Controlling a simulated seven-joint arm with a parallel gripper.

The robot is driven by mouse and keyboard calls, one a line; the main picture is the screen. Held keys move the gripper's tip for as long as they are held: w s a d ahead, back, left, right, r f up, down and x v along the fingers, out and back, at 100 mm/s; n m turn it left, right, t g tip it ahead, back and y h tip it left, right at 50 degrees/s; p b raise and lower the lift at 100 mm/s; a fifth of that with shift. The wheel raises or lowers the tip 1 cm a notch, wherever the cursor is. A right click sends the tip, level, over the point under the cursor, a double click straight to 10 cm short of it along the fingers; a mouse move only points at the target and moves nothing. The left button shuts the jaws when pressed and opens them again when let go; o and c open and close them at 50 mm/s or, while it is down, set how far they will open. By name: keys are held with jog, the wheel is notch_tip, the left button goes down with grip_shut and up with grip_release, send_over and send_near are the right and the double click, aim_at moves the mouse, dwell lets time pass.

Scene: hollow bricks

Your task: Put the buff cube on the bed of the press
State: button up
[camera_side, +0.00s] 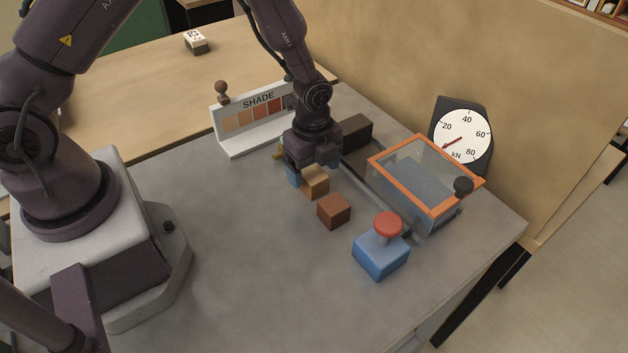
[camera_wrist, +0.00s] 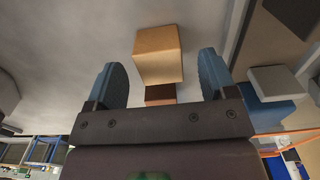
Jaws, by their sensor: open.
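The buff cube (camera_side: 316,185) sits on the grey bench beneath my gripper (camera_side: 312,172). In the wrist view the buff cube (camera_wrist: 158,52) lies between the open fingers (camera_wrist: 160,75), with a gap on each side. My gripper is open and holds nothing. The press (camera_side: 428,178) stands to the right, with an orange-framed clear guard (camera_side: 401,155) over it. A blue-grey surface, seemingly its bed, shows through the clear panel. The guard has a dark round knob (camera_side: 463,186) and looks lowered.
A red-brown cube (camera_side: 334,211) sits close by the buff cube. A blue box (camera_side: 380,260) with a red button (camera_side: 388,225) stands in front of the press. A dark block (camera_side: 357,131) and the SHADE board (camera_side: 237,141) are behind. The gauge (camera_side: 461,136) stands beyond the press. The front bench is clear.

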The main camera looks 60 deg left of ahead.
jog(key=shift+f, duration=1.35)
jog(key=c, duration=1.2)
jog(key=shift+o, duration=0.2)
jog(key=shift+r, duration=0.1)
